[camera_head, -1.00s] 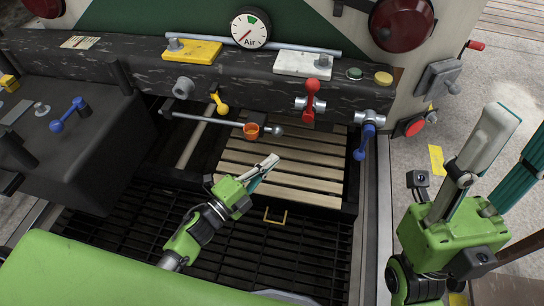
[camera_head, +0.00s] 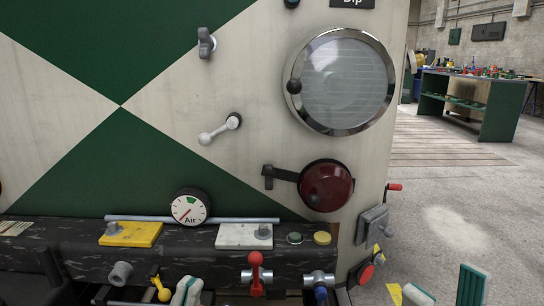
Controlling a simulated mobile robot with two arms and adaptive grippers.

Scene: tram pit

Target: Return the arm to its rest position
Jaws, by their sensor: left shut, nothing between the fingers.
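My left gripper (camera_head: 187,291) shows only as fingertips at the bottom edge, in front of the black marbled console (camera_head: 200,262). Its fingers are together with nothing seen between them; the rest of the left arm is below the picture. My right gripper (camera_head: 445,288) shows at the bottom right as two fingertips, one pale and one green, standing apart with nothing seen between them. The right arm below them is out of view.
A red-topped lever (camera_head: 256,273), a yellow knob (camera_head: 160,290) and a blue-handled valve (camera_head: 320,292) stick out near the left gripper. A green and cream panel with an Air gauge (camera_head: 190,207) rises behind. A workbench (camera_head: 470,105) stands far right beyond open floor.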

